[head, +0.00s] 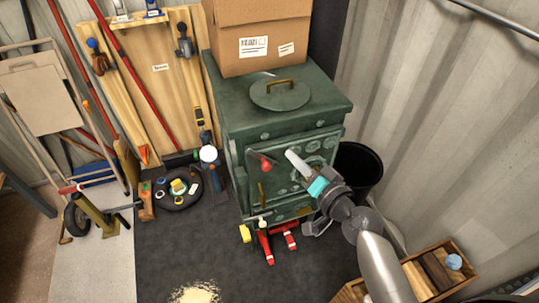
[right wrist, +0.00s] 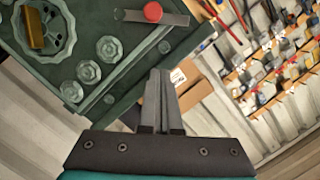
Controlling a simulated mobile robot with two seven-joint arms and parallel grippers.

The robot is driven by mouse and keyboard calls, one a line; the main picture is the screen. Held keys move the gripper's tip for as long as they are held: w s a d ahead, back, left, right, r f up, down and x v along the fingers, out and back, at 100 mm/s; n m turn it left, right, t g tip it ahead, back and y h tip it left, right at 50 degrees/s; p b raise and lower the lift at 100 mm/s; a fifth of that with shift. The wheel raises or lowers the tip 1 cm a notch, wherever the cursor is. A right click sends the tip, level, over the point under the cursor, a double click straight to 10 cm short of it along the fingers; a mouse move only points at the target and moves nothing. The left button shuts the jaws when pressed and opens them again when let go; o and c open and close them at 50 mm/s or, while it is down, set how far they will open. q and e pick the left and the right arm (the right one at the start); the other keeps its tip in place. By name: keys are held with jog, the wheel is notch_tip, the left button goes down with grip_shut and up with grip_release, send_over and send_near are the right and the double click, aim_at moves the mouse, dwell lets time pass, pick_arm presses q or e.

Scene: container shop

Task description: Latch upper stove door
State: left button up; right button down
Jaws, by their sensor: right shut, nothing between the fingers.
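The green stove (head: 240,125) stands in the middle of the head view. Its upper door (head: 285,180) is on the front and looks nearly flush; I cannot tell whether it is fully closed. A latch handle with a red knob (head: 265,166) is at the door's upper left. In the right wrist view the red knob (right wrist: 152,12) sits on a flat grey bar at the top. My right gripper (head: 291,156) is shut and empty, in front of the upper door, to the right of the red knob. In the right wrist view its fingers (right wrist: 158,75) point up, apart from the knob. My left gripper is out of view.
A cardboard box (head: 265,35) stands on the stove top beside a round lid (head: 279,92). A black bin (head: 360,165) stands close on the right. Red-handled tools (head: 265,247) lie at the stove's foot. The floor at front left is mostly clear.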

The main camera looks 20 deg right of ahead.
aim_at(261, 150)
jog(key=b+x, duration=0.1)
jog(key=x, duration=0.6)
jog(key=shift+s, duration=0.1)
jog(key=shift+s+a+f+b, duration=0.15)
jog(key=shift+a+f+b, duration=0.2)
jog(key=shift+a+f, duration=0.4)
jog(key=shift+a+f+b, duration=0.3)
jog(key=shift+a+f, duration=0.25)
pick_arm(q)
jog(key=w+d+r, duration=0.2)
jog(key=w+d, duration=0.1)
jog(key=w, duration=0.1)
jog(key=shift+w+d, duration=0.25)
pick_arm(e)
jog(key=shift+a+f, duration=0.1)
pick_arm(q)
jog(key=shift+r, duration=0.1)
pick_arm(e)
jog(key=shift+a, duration=0.1)
jog(key=shift+a+n, duration=0.15)
jog(key=shift+n, duration=0.15)
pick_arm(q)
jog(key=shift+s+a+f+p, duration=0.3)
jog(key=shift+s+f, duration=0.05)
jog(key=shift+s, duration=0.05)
pick_arm(e)
jog(key=shift+f, duration=0.1)
